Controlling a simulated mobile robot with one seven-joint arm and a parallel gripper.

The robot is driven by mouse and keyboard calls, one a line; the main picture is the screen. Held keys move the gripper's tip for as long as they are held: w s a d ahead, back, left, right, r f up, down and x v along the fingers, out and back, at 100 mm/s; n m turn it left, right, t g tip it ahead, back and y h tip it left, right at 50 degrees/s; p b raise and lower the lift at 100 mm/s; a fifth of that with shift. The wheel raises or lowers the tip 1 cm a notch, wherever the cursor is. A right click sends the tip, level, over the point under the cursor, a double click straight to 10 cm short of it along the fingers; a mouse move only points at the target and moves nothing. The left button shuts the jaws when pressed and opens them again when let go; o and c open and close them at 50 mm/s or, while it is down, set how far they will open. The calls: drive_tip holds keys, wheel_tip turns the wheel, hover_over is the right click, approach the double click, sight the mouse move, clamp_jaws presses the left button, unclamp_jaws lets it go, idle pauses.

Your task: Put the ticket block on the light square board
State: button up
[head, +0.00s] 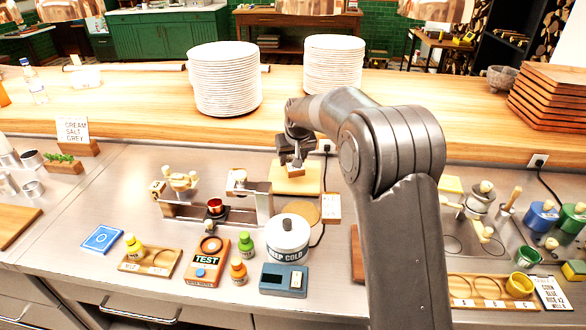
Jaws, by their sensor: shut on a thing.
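The light square board (309,186) is a pale wooden square on the steel counter, in the middle of the head view. My gripper (293,166) is over this board, pointing down, shut on a small pale block with a brown side, which I take as the ticket block (296,172). The block shows just below the fingers, within the board's outline. I cannot tell whether it touches the board or hangs just above it. The fingers and wrist hide part of the block and the board's far left part.
A round wooden board (306,213) and a small white labelled box (331,207) lie in front of the square board. A metal stand (262,203) is left of them, with a white lidded pot (288,237) nearer. Tall plate stacks (224,80) stand on the raised wooden shelf behind.

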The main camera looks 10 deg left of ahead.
sight(293, 168)
drive_tip(key=shift+f, duration=1.9)
drive_tip(key=shift+f, duration=0.2)
drive_tip(key=o, duration=1)
drive_tip(key=shift+o, duration=0.2)
drive_tip(key=v, duration=1.2)
drive_tip(key=shift+r, duration=0.2)
drive_tip(key=s+d+r+m+t, duration=0.1)
drive_tip(key=s+d+r, duration=0.3)
drive_tip(key=s+d, duration=0.4)
drive_tip(key=s+d+r+m, duration=0.1)
drive_tip(key=s+d+r, duration=0.45)
drive_tip(key=s, duration=0.45)
drive_tip(key=s+d+f, duration=0.2)
drive_tip(key=s+d, duration=0.1)
drive_tip(key=s, duration=0.4)
drive_tip(key=s+d+f+m+h, duration=0.1)
drive_tip(key=s+d+f, duration=0.1)
drive_tip(key=s, duration=0.5)
drive_tip(key=s+d+f+m, duration=0.1)
drive_tip(key=s+d+f, duration=0.1)
drive_tip(key=s+d, duration=0.2)
drive_tip(key=s, duration=0.3)
drive_tip(key=shift+h, duration=0.4)
